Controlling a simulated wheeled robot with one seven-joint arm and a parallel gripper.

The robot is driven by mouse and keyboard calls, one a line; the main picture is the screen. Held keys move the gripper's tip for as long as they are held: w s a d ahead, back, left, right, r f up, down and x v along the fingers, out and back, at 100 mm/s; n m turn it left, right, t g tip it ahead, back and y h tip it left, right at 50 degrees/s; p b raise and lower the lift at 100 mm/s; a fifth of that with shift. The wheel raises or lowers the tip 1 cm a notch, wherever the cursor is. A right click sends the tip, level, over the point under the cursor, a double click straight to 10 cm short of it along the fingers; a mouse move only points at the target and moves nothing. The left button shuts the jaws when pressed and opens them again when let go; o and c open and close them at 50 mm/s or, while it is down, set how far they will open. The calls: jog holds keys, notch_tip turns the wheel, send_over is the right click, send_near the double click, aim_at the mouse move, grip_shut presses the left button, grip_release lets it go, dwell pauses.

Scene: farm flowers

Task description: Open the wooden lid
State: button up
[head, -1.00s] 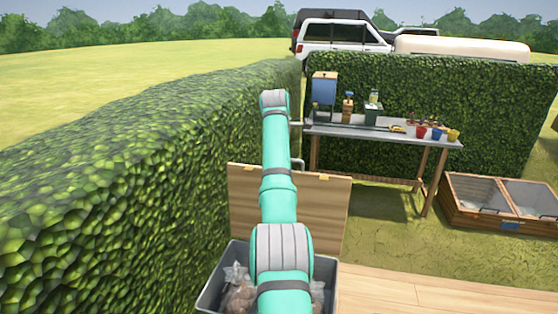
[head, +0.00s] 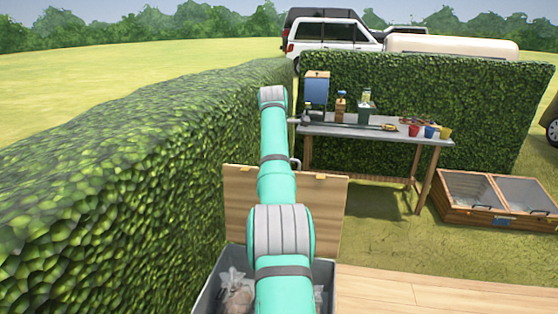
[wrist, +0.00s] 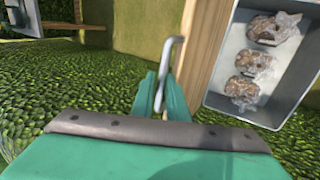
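The wooden lid (head: 325,215) stands raised, close to upright, at the far side of a grey bin (head: 208,295) in the head view. Its pale edge shows in the wrist view (wrist: 205,45). A bent metal handle (wrist: 170,55) is on the lid's outer side. My gripper (wrist: 161,100) is at the handle, with its two teal fingers close on either side of the bar. In the head view my arm hides the gripper and part of the lid. The open bin shows several clear bags of brown contents (wrist: 245,90).
A tall hedge (head: 120,190) runs along the left, close to the bin. A workbench (head: 375,133) with tools and colored pots stands beyond the lid. A wooden cold frame (head: 495,200) is at the right. Wooden planking (head: 430,292) lies right of the bin.

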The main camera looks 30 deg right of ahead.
jog(key=shift+o, duration=0.3)
jog(key=shift+s+f, duration=0.25)
jog(key=shift+f, duration=0.2)
jog(key=v, duration=1.1)
jog(key=shift+w+r, duration=0.15)
jog(key=shift+r, duration=0.3)
